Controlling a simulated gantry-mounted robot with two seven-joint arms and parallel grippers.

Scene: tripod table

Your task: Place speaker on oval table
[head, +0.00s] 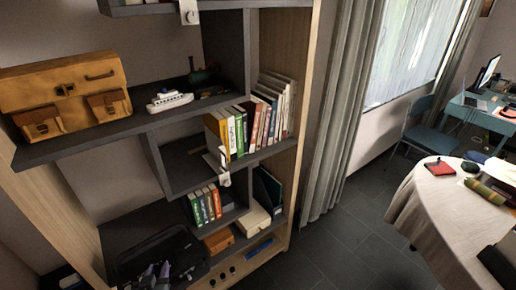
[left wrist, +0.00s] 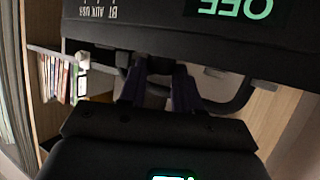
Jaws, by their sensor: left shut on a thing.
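The black speaker (left wrist: 180,22) fills the top of the left wrist view, with lit green characters and white lettering upside down on its face. Its dark handle (left wrist: 238,98) is partly hidden by my left gripper (left wrist: 160,80), which is shut on the speaker. In the head view the speaker (head: 158,247) is a dark shape at the bottom left, in front of the lower shelves, with my left gripper (head: 156,273) at it. The oval table (head: 428,205), under a pale cloth, stands at the right, far from this gripper. My right gripper is not in view.
The shelf unit (head: 180,122) holds a tan bag (head: 62,85), a toy ship (head: 168,101) and several books (head: 245,125). Floor (head: 350,250) between is clear.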

